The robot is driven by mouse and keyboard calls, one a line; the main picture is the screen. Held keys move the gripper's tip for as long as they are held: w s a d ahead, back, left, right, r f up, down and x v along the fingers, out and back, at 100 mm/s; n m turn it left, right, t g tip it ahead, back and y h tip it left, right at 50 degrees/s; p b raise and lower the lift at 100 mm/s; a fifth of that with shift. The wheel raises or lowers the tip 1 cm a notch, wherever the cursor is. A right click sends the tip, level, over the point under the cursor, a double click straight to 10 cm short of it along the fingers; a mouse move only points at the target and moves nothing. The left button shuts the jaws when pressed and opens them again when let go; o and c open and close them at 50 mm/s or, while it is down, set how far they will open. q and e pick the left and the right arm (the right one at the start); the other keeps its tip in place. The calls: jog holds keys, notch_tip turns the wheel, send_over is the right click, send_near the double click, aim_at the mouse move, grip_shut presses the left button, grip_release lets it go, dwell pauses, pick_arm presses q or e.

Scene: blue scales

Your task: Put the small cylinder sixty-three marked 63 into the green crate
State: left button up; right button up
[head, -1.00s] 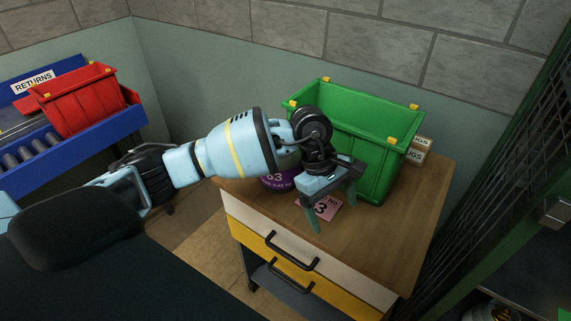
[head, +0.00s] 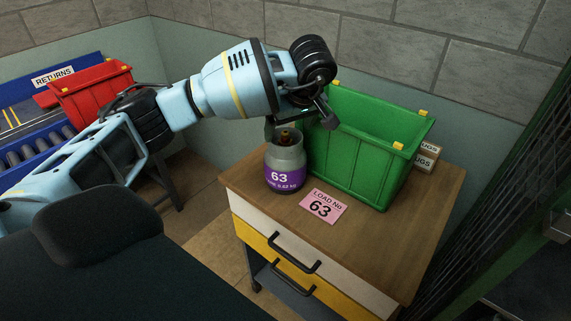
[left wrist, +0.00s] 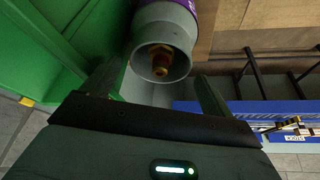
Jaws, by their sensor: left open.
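The small grey cylinder with a purple band marked 63 (head: 285,176) stands upright on the wooden cabinet top, beside the left end of the green crate (head: 360,160). Its brass valve shows in the left wrist view, with the grey cylinder (left wrist: 161,62) seen from the valve end. My left gripper (head: 288,127) is open and empty, just above the cylinder's top. In the left wrist view its two fingers (left wrist: 160,85) stand to either side of the valve end. The green crate's wall (left wrist: 40,45) is close beside one finger. The crate's inside is mostly hidden. My right gripper is out of view.
A pink card reading "LOAD No 63" (head: 323,206) lies in front of the crate. Small boxes (head: 427,157) stand behind its right end. A red bin (head: 92,95) sits on the blue returns rack at left. The cabinet's front right top is clear.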

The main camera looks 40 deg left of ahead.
aim_at(287, 133)
pick_arm(q)
jog(key=shift+x, duration=2.7)
jog(key=shift+a, duration=0.1)
jog(key=c, duration=1.6)
jog(key=shift+r, duration=0.15)
jog(key=shift+c, duration=1.2)
jog(key=shift+r, duration=0.1)
